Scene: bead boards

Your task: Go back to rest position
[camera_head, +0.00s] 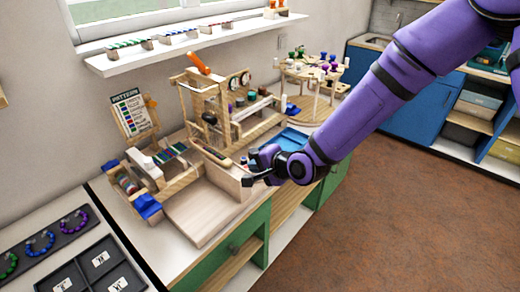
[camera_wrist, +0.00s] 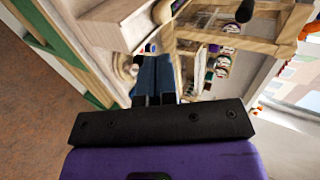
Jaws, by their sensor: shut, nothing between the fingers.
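My gripper (camera_head: 257,174) is at the end of my purple arm, which reaches in from the upper right in the head view. It is shut and empty, beside the upright wooden panel (camera_head: 228,180) of a wooden stand on the worktop. In the wrist view my gripper (camera_wrist: 153,98) shows its two dark fingers together, pointing toward wooden frames and small coloured pieces. Whether the fingers touch the wood is not clear.
A pale wooden tray (camera_head: 200,213) lies in front of the panel. A pattern board (camera_head: 133,116) stands at the left, and a round peg stand (camera_head: 310,100) at the back. A black sorting tray (camera_head: 60,270) is at the lower left. The brown floor (camera_head: 400,220) at right is clear.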

